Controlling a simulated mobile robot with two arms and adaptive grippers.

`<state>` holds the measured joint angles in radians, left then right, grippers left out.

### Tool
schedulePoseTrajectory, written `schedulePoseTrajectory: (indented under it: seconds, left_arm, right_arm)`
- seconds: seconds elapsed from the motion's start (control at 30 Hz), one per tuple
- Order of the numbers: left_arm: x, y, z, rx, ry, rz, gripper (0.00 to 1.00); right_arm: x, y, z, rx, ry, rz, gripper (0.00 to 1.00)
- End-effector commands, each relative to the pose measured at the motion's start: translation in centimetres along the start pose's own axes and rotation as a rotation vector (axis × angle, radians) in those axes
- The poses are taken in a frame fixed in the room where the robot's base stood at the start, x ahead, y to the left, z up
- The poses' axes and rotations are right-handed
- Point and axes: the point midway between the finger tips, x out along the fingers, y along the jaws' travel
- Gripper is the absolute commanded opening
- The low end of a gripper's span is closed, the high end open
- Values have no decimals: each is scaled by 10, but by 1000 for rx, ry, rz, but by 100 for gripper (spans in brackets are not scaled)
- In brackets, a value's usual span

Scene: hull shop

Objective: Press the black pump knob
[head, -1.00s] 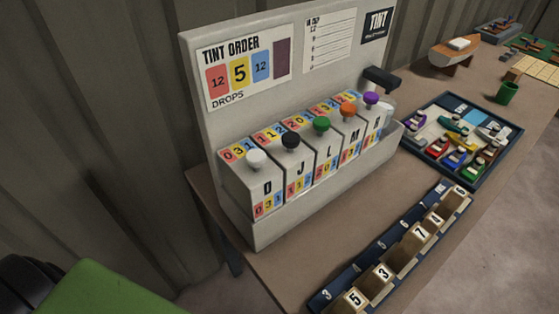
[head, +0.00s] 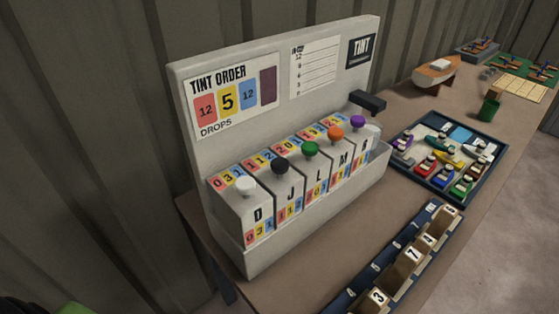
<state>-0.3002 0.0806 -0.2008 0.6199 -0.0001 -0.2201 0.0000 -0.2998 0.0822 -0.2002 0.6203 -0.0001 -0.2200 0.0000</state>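The black pump knob (head: 281,166) sits on top of the white box marked J (head: 291,195), second from the left in the tint dispenser (head: 262,258). A white knob (head: 245,185) is to its left and a green knob (head: 311,149) to its right. Orange (head: 336,134) and purple (head: 358,121) knobs follow farther right. The black knob stands up and nothing touches it.
A dark blue rack of numbered blocks (head: 398,262) lies in front of the dispenser. Bare tabletop (head: 331,243) shows between dispenser and rack.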

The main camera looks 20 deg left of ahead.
Motion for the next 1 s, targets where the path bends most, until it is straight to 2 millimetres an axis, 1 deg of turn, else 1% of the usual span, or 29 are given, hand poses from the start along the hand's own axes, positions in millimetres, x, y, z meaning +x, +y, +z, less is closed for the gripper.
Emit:
schedulePoseTrajectory:
  seconds: [0.03, 0.13, 0.17, 1.0]
  left_arm:
    - [0, 0, 0, 0, 0, 0, 30]
    - [0, 0, 0, 0, 0, 0, 4]
    - [0, 0, 0, 0, 0, 0, 0]
    - [0, 0, -1, -1, 1, 0, 0]
  right_arm:
    - [0, 0, 0, 0, 0, 0, 40]
    - [0, 0, 0, 1, 0, 0, 40]
    - [0, 0, 0, 1, 0, 0, 40]
    - [0, -3, -1, 2, 1, -4, 40]
